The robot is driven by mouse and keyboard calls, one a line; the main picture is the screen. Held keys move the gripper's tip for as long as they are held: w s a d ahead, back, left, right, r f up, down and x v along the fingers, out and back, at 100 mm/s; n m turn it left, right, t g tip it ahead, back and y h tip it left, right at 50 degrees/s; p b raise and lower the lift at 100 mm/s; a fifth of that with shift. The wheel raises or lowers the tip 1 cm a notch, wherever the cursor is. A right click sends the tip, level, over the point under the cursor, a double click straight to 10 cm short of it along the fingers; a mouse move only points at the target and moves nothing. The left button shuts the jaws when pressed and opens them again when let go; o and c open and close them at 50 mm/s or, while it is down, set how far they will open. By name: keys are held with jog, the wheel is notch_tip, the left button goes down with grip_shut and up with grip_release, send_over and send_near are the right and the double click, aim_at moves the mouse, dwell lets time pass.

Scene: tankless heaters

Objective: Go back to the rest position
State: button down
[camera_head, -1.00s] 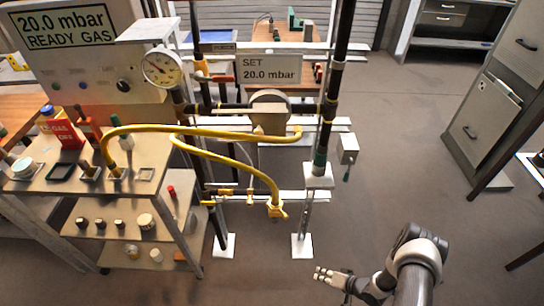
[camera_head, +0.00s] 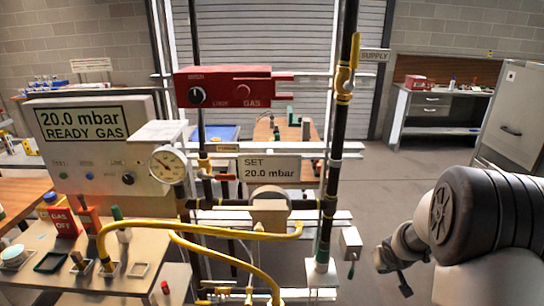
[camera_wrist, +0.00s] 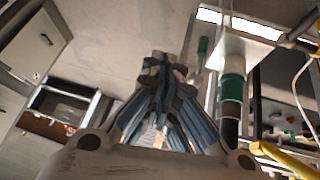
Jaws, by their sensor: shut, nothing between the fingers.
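My gripper (camera_wrist: 163,68) points away from the wrist camera, with its fingers together and nothing between them. In the head view my arm is folded at the lower right, and only a small dark part near its end shows. It is apart from the pipe frame, in open air to its right. The gas test rig stands at the centre of the head view, with a red gas unit (camera_head: 237,88), a pressure gauge (camera_head: 167,165) and a sign reading SET 20.0 mbar (camera_head: 269,168).
A yellow hose (camera_head: 200,230) loops from the bench at left to the rig. A small grey box (camera_head: 350,241) with a green-tipped lever hangs right of the rig, near my arm. A grey cabinet (camera_head: 512,120) stands at the right. The floor (camera_head: 415,175) behind my arm is clear.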

jog(key=s+a+f+v, duration=0.1)
jog(key=a+v, duration=0.1)
jog(key=v, duration=1)
jog(key=s+a+f+v, duration=0.1)
jog(key=v, duration=1)
jog(key=s+a+r, duration=0.1)
jog(key=s+a, duration=0.2)
jog(key=s, duration=0.3)
jog(key=s+a+r+g+y, duration=0.1)
jog(key=s+a, duration=0.3)
jog(key=s, duration=0.3)
jog(key=s+a+r+n+y, duration=0.1)
jog(key=s+a, duration=0.3)
jog(key=s, duration=0.3)
jog(key=shift+g, duration=0.4)
jog(key=shift+a+r, duration=0.1)
jog(key=shift+a, duration=0.1)
